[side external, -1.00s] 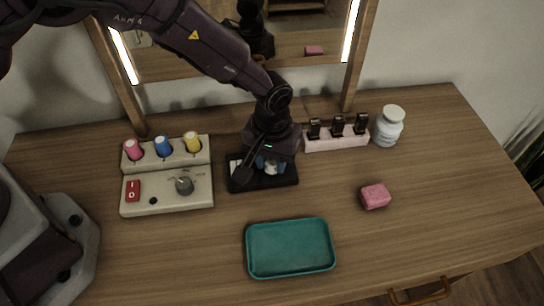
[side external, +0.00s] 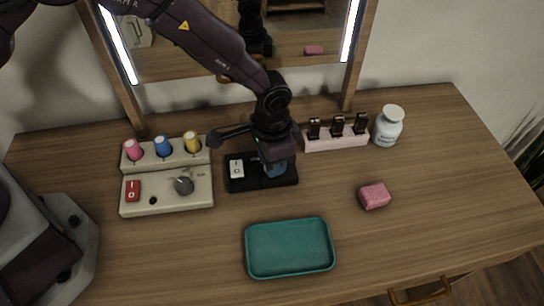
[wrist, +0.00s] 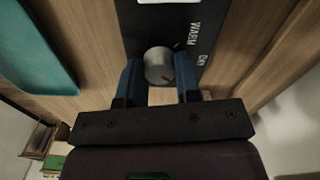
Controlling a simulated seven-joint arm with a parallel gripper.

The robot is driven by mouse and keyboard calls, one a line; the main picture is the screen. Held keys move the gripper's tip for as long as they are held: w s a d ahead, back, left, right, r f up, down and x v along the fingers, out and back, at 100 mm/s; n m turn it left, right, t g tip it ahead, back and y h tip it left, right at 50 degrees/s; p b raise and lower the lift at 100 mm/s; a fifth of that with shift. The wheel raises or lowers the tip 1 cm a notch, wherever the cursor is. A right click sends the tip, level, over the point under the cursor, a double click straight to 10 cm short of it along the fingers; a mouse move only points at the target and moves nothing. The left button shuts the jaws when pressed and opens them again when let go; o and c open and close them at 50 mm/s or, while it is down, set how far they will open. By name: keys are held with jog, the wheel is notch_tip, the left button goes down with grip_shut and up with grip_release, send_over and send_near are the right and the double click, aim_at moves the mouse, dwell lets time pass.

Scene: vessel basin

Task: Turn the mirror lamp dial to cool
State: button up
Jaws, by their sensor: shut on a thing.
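The mirror lamp panel (side external: 234,185) is a black box with a white rocker switch (side external: 237,169) on its left. Its round grey dial (wrist: 158,65) shows in the wrist view, with the white word WARM beside it and a second, smaller label farther along that is hard to read. My gripper (side external: 274,169) points down at the right half of the panel. In the wrist view its two blue fingers (wrist: 158,72) are shut on the dial, one at each side. In the side view the fingers hide the dial. No clear pointer shows on the dial.
A beige box (side external: 165,203) with a red switch and another grey knob stands left, pink, blue and yellow bottles behind it. A pink rack (side external: 336,143) of dark bottles and a white jar (side external: 388,126) stand right. A teal tray (side external: 290,271) and pink block (side external: 375,196) lie in front.

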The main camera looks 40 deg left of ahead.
jog(key=shift+m, duration=1)
jog(key=shift+s, duration=0.1)
jog(key=o, duration=0.9)
jog(key=shift+o, duration=0.2)
notch_tip(320, 180, up, 13)
